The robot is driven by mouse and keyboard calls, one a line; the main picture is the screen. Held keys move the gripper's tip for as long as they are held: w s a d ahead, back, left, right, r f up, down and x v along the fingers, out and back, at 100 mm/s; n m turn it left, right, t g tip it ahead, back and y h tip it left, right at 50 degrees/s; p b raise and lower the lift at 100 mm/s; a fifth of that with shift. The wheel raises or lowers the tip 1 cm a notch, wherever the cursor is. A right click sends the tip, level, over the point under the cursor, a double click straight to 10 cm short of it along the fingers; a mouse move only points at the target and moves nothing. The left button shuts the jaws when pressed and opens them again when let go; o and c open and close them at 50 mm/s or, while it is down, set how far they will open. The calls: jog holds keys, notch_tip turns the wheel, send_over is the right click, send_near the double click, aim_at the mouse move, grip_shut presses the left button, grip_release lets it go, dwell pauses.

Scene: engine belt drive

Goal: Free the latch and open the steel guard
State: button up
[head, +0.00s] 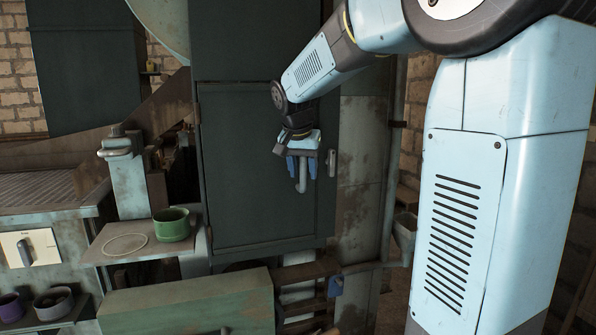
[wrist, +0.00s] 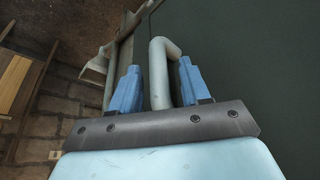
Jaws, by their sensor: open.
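The steel guard (head: 235,150) is a large dark green door panel, closed flat in its frame in the head view. It fills the right of the wrist view (wrist: 260,60). A pale grey bent bar handle (head: 302,184) stands out from its right part. My gripper (head: 302,170), with blue fingers, is open in front of the guard. In the wrist view the handle (wrist: 159,75) lies between the two fingers (wrist: 157,88), with a gap visible on the left; contact on the right is unclear. A small grey latch piece (head: 331,162) sits at the guard's right edge, right of my gripper.
A grey shelf (head: 95,251) with a green pot (head: 172,225) stands left of the guard. A green box (head: 190,303) is low in front. A vertical pipe (head: 392,150) and brick wall lie to the right.

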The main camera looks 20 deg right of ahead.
jog(key=shift+f, duration=0.2)
grip_shut()
dwell(0.4)
